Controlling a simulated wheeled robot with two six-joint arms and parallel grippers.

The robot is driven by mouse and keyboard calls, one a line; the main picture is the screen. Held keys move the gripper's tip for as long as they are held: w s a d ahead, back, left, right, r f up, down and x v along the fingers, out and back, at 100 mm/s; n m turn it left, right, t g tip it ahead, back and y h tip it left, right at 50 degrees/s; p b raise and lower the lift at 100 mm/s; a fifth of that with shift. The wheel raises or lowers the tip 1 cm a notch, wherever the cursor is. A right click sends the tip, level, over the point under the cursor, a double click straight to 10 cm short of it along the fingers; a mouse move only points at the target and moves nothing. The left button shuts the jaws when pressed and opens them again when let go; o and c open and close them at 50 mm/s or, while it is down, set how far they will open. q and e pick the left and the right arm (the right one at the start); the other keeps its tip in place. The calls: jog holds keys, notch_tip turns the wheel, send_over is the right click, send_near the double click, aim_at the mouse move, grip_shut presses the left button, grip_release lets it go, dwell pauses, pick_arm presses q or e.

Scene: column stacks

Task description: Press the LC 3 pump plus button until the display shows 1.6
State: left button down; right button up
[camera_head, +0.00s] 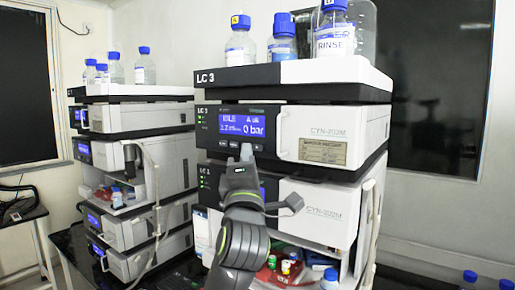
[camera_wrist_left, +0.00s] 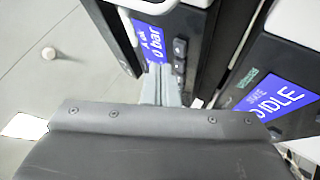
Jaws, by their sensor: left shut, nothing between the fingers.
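The LC 3 pump (camera_head: 308,133) is the upper module of the front stack. Its blue display (camera_head: 242,124) reads IDLE and 0 bar; the small flow figure is too blurred to read surely. My left gripper (camera_head: 246,153) is shut and empty, with its tips at the lower edge of this display. In the left wrist view the fingers (camera_wrist_left: 160,85) point at the front panel beside a blue display (camera_wrist_left: 152,38) showing 0 bar. Small dark buttons (camera_wrist_left: 180,52) sit beside that display. I cannot tell whether the tips touch a button. My right gripper is out of view.
A second module (camera_head: 318,208) sits below the pump, partly hidden by my left arm. Bottles, one marked RINSE (camera_head: 333,38), stand on the top tray (camera_head: 290,76). Another stack (camera_head: 135,118) stands at left. A red tray (camera_head: 275,276) with vials is low in front.

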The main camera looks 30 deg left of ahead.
pick_arm(q)
jog(key=s, duration=0.4)
jog(key=shift+s+a+p, duration=0.15)
jog(key=shift+s+p, duration=0.05)
jog(key=shift+p, duration=0.2)
dwell(5.0)
